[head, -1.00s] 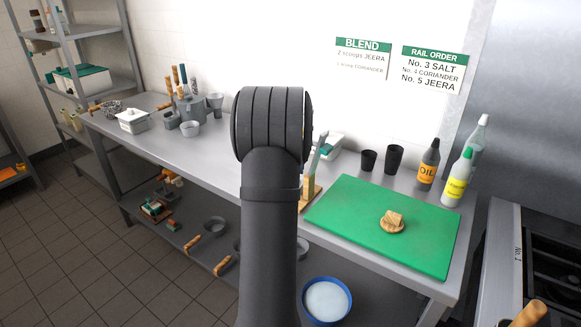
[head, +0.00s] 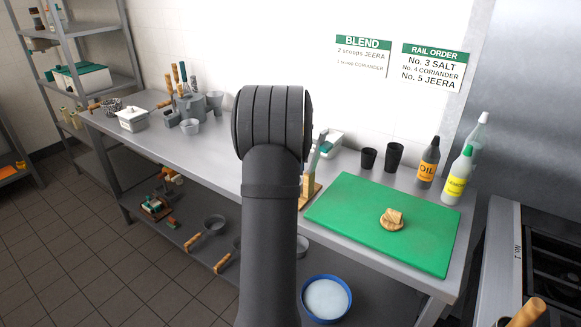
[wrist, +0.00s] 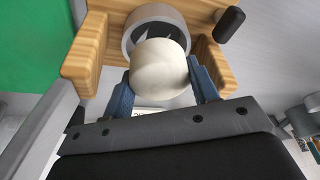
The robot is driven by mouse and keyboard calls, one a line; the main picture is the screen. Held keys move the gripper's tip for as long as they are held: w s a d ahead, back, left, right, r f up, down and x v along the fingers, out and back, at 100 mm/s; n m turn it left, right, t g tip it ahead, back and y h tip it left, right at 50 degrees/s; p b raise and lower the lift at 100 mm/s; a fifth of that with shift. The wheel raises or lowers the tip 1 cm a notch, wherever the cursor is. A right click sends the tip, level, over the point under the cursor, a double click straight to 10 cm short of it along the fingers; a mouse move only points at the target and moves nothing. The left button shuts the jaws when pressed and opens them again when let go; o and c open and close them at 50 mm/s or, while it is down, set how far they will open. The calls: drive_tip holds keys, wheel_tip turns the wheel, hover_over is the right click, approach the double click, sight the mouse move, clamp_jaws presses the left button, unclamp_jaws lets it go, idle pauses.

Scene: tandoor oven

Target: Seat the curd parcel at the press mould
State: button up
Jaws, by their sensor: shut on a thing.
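In the wrist view, my gripper (wrist: 162,92) has its two blue fingers shut on the curd parcel (wrist: 160,66), a pale rounded lump. The parcel is at the near side of the press mould (wrist: 134,29), a grey ring on a wooden stand (wrist: 87,47). The parcel overlaps the ring's opening in the picture; I cannot tell whether it is inside or in front of it. In the head view my arm hides the gripper, the parcel and the mould. Part of the wooden stand (head: 309,194) shows just right of my arm.
A green board (head: 360,228) with a small wooden item (head: 392,219) lies to the right. Dark cups (head: 394,157), an oil bottle (head: 428,163) and other bottles stand behind it. A dark knob (wrist: 230,24) sits beside the mould. The counter's left stretch (head: 215,155) is mostly clear.

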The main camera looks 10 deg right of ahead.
drive_tip(key=shift+f, duration=0.95)
drive_tip(key=shift+r, duration=0.1)
drive_tip(key=shift+r, duration=1.4)
drive_tip(key=shift+f, duration=1.55)
drive_tip(key=o, duration=1.1)
drive_tip(key=shift+o, duration=0.2)
drive_tip(key=shift+v, duration=4)
drive_tip(key=shift+x, duration=4)
